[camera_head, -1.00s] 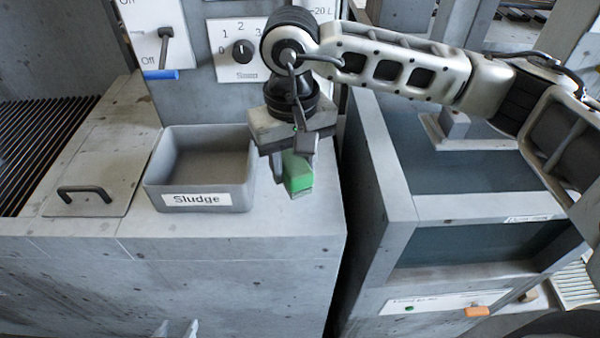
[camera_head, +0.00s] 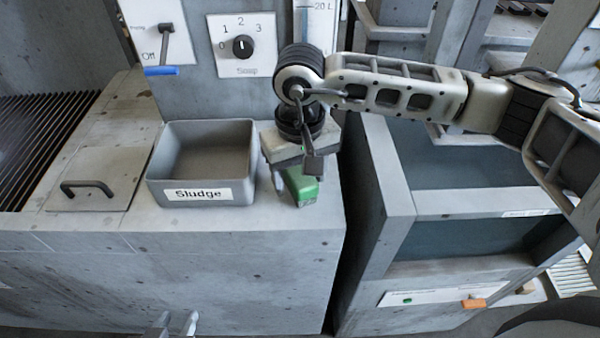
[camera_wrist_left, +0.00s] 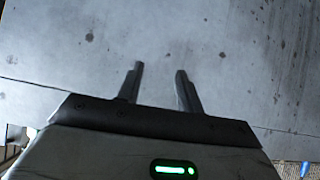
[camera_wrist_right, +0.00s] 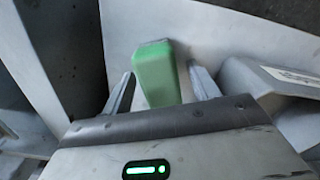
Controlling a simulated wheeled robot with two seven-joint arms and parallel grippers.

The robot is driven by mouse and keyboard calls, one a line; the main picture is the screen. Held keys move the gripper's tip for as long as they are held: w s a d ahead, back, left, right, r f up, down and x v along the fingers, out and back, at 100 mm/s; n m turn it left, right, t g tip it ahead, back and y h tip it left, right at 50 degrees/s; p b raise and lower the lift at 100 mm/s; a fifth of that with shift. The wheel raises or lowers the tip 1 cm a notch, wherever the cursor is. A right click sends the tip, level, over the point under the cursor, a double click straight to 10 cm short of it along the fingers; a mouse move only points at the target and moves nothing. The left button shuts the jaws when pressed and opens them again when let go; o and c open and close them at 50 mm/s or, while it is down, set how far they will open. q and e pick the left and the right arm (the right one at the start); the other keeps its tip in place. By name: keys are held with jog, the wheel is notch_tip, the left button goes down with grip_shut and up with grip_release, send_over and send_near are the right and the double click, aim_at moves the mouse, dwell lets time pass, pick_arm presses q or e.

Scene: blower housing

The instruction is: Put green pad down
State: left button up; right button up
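The green pad (camera_head: 299,186) is a small green block with a grey underside. It is at the right end of the grey counter top, right of the Sludge tray, and appears to rest on the counter. My right gripper (camera_head: 298,178) is over it, pointing down, and hides part of it. In the right wrist view the green pad (camera_wrist_right: 156,75) lies between the two fingers (camera_wrist_right: 160,88), with a narrow gap on each side, so the gripper looks open around it. My left gripper (camera_head: 176,325) is low at the bottom edge. The left wrist view shows its fingers (camera_wrist_left: 159,70) apart and empty.
The open grey Sludge tray (camera_head: 236,194) stands left of the pad. A lid with a black handle (camera_head: 87,187) lies farther left. A dial panel (camera_head: 243,45) and a blue-tipped lever (camera_head: 161,70) are behind. The counter ends just right of the pad, beside a gap and a grey cabinet (camera_head: 400,215).

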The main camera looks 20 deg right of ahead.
aim_at(300, 172)
pick_arm(q)
jog(key=shift+r, duration=0.1)
pick_arm(e)
jog(key=shift+r, duration=0.35)
pick_arm(q)
jog(key=shift+s+d+f+b, duration=0.15)
jog(key=shift+f+b, duration=0.2)
jog(key=shift+b, duration=0.35)
pick_arm(e)
notch_tip(300, 172, up, 12)
jog(key=shift+f, duration=0.15)
jog(key=shift+s+f, duration=0.1)
jog(key=shift+s, duration=0.05)
